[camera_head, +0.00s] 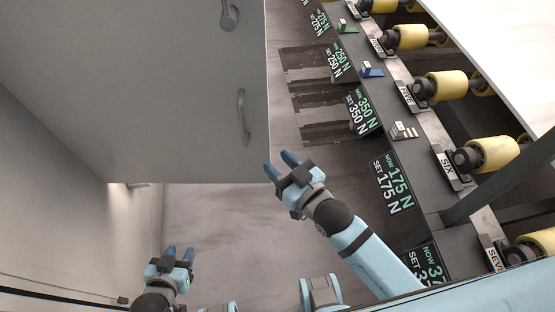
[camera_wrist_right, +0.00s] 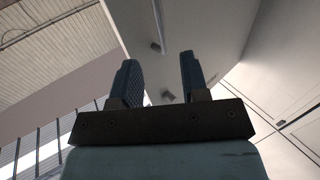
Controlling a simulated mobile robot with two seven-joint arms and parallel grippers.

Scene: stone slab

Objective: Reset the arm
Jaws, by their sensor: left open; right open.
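My right gripper (camera_head: 281,166) is open and empty in the head view, left of the dark control panel and just below the corner of the grey cabinet. Its two blue fingers (camera_wrist_right: 158,82) stand apart in the right wrist view, with nothing between them. My left gripper (camera_head: 178,254) is open and empty at the lower left of the head view, above the floor. Both arms are blue with dark joints.
A grey cabinet (camera_head: 150,90) with metal handles (camera_head: 243,118) fills the upper left. A dark panel (camera_head: 395,183) with force readouts and yellow rollers (camera_head: 487,154) runs along the right, beside a pale slab (camera_head: 505,50). Bare floor (camera_head: 220,225) lies between the grippers.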

